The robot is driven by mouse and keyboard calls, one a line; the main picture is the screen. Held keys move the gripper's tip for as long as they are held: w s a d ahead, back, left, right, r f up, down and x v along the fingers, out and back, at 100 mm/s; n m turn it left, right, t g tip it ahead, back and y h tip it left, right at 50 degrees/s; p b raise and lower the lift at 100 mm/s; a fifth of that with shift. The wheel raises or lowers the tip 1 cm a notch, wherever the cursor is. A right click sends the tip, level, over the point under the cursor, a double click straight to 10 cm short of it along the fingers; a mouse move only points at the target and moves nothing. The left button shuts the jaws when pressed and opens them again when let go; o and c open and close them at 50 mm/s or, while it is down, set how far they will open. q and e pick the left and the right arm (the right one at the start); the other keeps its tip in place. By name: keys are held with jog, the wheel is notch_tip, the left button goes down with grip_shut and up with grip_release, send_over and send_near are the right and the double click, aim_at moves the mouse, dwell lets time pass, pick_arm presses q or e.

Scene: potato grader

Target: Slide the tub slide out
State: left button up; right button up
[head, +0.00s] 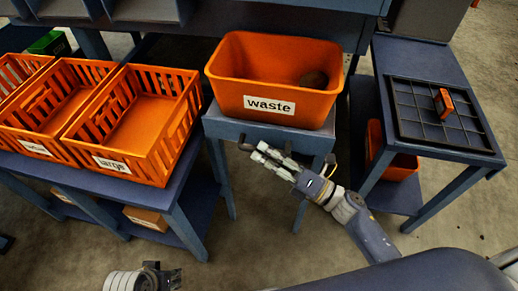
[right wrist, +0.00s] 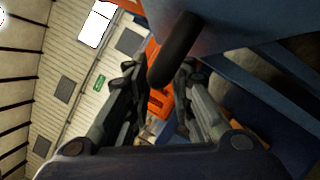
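The orange tub (head: 270,103) labelled "waste" stands upright on a blue-grey slide (head: 262,133), with a dark round lump (head: 314,79) inside. A dark handle (head: 246,144) sticks out at the slide's front left; it also shows in the right wrist view (right wrist: 176,52). My right gripper (head: 262,154) is just in front of the slide, pointing at the handle. In the right wrist view its fingers are apart and the handle's end lies at the gap between them; I cannot tell whether they touch. My left gripper (head: 163,277) is low at the bottom left, its fingers too small to judge.
Slatted orange crates (head: 150,120), one labelled "large", stand on a blue bench at the left. At the right, a blue table (head: 440,160) holds a dark grid with a small orange item (head: 444,103). Another orange tub (head: 400,166) sits below. Open floor lies in front.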

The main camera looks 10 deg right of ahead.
jog(key=shift+x, duration=1.05)
pick_arm(q)
jog(key=shift+f, duration=0.25)
pick_arm(e)
grip_shut()
jog(key=shift+s+f, duration=0.1)
